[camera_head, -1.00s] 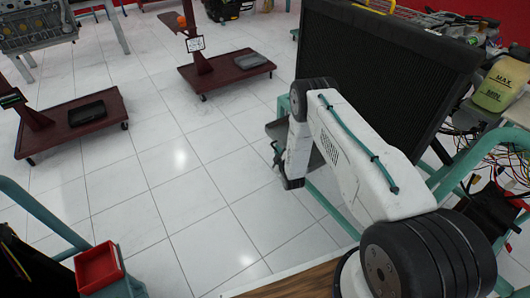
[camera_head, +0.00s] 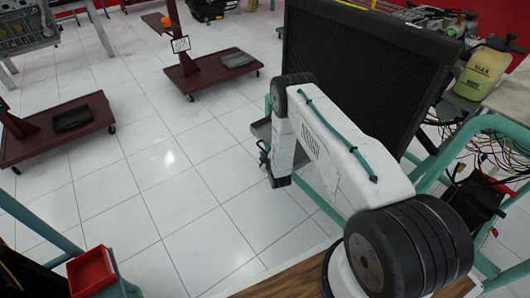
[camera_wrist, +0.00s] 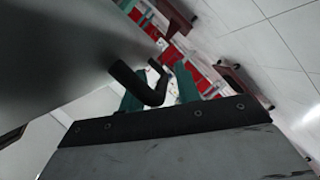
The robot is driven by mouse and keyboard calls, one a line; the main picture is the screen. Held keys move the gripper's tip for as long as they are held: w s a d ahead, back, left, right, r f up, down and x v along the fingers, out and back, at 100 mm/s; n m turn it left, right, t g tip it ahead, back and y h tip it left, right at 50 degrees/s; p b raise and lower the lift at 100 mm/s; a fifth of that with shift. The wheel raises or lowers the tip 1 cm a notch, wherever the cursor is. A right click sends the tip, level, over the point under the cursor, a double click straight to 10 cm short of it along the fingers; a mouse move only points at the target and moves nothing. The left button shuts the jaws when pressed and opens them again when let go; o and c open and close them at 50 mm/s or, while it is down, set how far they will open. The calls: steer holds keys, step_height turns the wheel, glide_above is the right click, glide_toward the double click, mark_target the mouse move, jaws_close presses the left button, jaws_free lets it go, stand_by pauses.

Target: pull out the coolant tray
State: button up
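A grey tray (camera_head: 260,129), which I take for the coolant tray, sits low under the black radiator (camera_head: 362,62) on its teal frame. It shows in the head view to the left of my white arm, which hides much of it. My gripper (camera_head: 264,150) points down to the left beside the tray's near side; I cannot tell whether they touch. In the wrist view a bent black bar (camera_wrist: 143,86) shows at mid-picture, and a grey plate with a dark bolted edge (camera_wrist: 165,126) fills the bottom. The gap between my fingers is not clear.
Clear tiled floor lies left of the arm. Dark red wheeled stands (camera_head: 213,73) are at the back and left. A red bin (camera_head: 92,270) hangs on a teal frame at lower left. A sprayer bottle (camera_head: 483,70) and loose wires (camera_head: 470,140) are at right.

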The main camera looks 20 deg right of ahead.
steer(key=v, duration=0.8)
steer(key=shift+w+r, duration=0.1)
steer(key=shift+w, duration=0.05)
steer(key=w+a+r+m+g+y, duration=0.1)
steer(key=w+r+m+g, duration=0.15)
steer(key=r, duration=1.05)
steer(key=w+a+r+m+g, duration=0.15)
steer(key=w+r, duration=0.25)
steer(key=r, duration=1)
steer(key=s+a+r+g, duration=0.15)
steer(key=s+r, duration=0.35)
steer(key=r, duration=0.5)
steer(key=s+a+r+m+g+y, duration=0.1)
steer(key=s+a+r+m+g, duration=0.1)
steer(key=s+r, duration=0.6)
steer(key=s+a+r+m+g, duration=0.1)
steer(key=s+r+g, duration=0.2)
steer(key=s+r, duration=0.55)
steer(key=s+a+r+m+g, duration=0.2)
steer(key=s+m+g, duration=0.1)
steer(key=s, duration=2.4)
steer(key=shift+s+r+g, duration=0.15)
steer(key=shift+s+g, duration=0.05)
steer(key=shift+g, duration=0.15)
